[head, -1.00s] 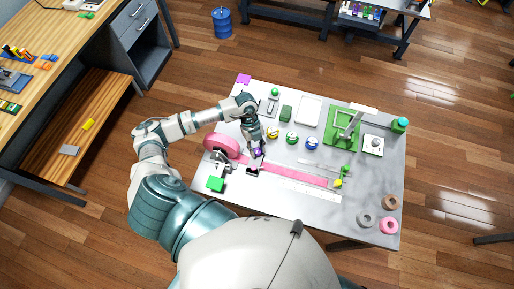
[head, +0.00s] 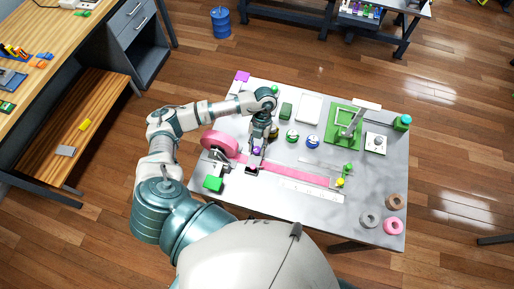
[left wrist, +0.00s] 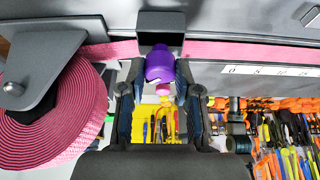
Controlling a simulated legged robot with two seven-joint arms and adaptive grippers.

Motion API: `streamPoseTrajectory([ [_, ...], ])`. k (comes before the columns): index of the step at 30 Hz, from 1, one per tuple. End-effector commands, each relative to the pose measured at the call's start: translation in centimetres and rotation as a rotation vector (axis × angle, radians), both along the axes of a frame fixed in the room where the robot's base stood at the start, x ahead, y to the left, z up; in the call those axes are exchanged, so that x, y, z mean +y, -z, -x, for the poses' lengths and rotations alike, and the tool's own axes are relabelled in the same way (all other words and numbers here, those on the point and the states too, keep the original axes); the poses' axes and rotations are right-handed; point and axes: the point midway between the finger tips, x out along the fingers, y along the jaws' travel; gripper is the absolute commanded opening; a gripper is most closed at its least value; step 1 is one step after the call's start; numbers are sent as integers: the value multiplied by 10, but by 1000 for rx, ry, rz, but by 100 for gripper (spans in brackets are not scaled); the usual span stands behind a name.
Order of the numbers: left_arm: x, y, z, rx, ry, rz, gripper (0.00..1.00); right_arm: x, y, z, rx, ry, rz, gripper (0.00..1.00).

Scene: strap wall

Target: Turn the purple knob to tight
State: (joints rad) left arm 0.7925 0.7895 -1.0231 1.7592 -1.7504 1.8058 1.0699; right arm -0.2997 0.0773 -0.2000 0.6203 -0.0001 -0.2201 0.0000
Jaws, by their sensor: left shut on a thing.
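The purple knob (head: 256,150) is at the pink strap, just right of the pink strap roll. In the left wrist view the purple knob (left wrist: 160,66) sits below a dark block (left wrist: 161,24) and between my left gripper's fingers. My left gripper (head: 256,152) is shut on the knob; it also shows in the left wrist view (left wrist: 158,85). The pink strap (head: 300,175) runs from the pink roll (head: 220,143) to the right across the table. The knob's markings are too small to read. My right gripper is not in view.
A white ruler strip (head: 311,192) lies in front of the strap. Round jars, including a blue one (head: 312,141), stand behind the strap. A green frame (head: 343,146) and several rings, one pink (head: 393,227), are at the right.

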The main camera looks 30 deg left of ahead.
Motion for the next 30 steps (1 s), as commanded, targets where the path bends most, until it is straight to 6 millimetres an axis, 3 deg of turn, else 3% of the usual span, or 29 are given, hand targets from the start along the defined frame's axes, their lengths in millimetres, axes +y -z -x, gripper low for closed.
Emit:
streamPoseTrajectory([
  [22, -3, 0, -3, -11, 633, -2, 0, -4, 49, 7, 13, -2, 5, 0],
  [25, -3, 0, -2, -9, 685, -2, 0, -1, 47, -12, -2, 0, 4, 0],
  [30, -4, -1, -2, -10, 743, -2, 0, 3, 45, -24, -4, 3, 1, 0],
])
